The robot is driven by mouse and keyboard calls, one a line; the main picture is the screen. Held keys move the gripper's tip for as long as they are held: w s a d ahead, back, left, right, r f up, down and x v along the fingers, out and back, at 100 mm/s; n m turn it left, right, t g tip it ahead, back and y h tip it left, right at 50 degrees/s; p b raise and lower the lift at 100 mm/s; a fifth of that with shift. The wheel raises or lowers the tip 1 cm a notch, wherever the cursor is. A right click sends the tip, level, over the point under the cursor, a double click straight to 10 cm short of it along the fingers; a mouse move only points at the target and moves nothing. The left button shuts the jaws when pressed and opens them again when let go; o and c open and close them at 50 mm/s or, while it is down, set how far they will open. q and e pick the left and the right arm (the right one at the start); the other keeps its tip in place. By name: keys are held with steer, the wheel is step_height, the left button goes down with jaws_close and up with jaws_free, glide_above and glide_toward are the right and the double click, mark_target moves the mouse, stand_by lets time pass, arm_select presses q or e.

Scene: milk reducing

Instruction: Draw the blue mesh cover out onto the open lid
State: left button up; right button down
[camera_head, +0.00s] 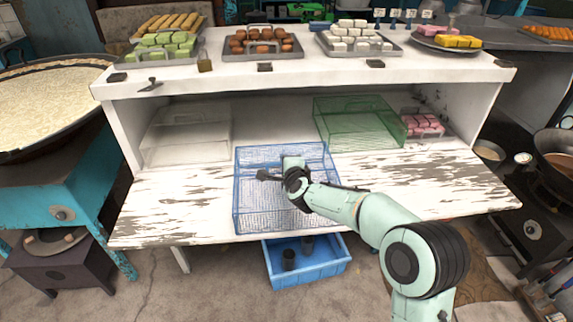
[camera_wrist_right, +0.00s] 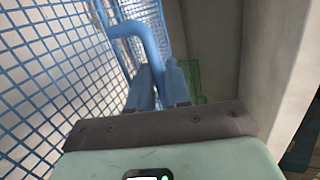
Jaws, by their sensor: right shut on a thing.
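The blue mesh cover (camera_head: 258,208) rests on the open lid (camera_head: 430,188), a worn white wooden panel. The cover's front lies close to the lid's front edge, and its back is near the shelf opening. My right gripper (camera_head: 291,163) is at the cover, seen against its mesh in the head view. In the right wrist view the right gripper (camera_wrist_right: 158,88) is shut on the cover's blue bar handle (camera_wrist_right: 140,28), with mesh (camera_wrist_right: 45,90) on the left. The exact contact is partly hidden. My left gripper is not in view.
A green mesh cover (camera_head: 350,128) stands behind right, beside a tray of pink sweets (camera_head: 424,124). A pale clear cover (camera_head: 185,137) stands behind left. A blue crate (camera_head: 310,273) sits on the floor below. The lid is bare on both sides of the blue cover.

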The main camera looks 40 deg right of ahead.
steer(key=shift+s+a, duration=0.15)
steer(key=c, duration=1)
jaws_free()
steer(key=shift+f, duration=0.1)
steer(key=shift+f, duration=0.1)
steer(key=shift+s, duration=0.1)
steer(key=v, duration=1.3)
steer(key=shift+r, duration=0.35)
